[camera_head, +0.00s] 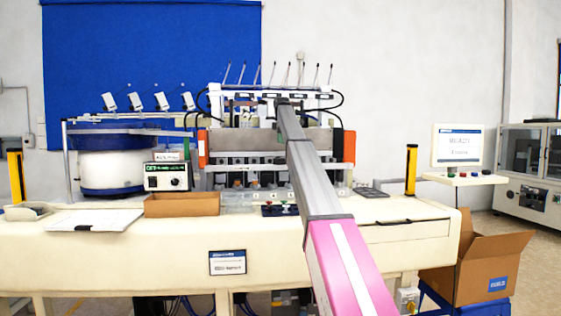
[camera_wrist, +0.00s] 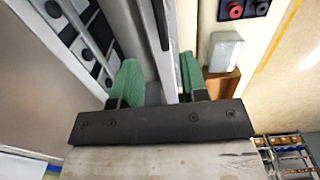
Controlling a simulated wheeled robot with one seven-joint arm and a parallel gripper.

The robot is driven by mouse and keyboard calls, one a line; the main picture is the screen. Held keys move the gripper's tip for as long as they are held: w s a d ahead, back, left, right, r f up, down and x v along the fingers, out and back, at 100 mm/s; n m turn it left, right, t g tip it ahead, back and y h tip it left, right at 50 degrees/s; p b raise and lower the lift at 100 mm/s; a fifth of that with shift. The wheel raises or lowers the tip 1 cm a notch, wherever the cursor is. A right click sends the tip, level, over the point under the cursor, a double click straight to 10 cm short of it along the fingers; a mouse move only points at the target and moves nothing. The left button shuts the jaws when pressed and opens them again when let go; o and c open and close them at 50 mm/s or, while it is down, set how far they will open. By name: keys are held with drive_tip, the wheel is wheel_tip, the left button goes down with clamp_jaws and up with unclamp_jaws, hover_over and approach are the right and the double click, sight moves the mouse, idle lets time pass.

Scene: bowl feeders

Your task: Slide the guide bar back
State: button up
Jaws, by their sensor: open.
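The feeder machine in the head view carries a wide grey bar (camera_head: 233,141) across its front, between orange end pieces; I take it for the guide bar but cannot be sure. My arm reaches across its middle and hides part of it. In the wrist view my gripper (camera_wrist: 160,82) is open, with a green pad on each finger. A long, thin pale edge (camera_wrist: 170,60) runs away from me between the fingers. A broader grey bar (camera_wrist: 125,35) lies beside it near the left finger. I cannot tell whether the fingers touch either one. The fingertips are hidden in the head view.
A white-and-blue bowl feeder (camera_head: 110,165) stands left. Yellow posts (camera_head: 411,170) flank the bench. A carton (camera_head: 485,265) stands at right.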

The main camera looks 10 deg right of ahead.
sight(282, 160)
wheel_tip(282, 160, down, 11)
drive_tip(key=shift+r, duration=0.15)
idle(0.4)
clamp_jaws()
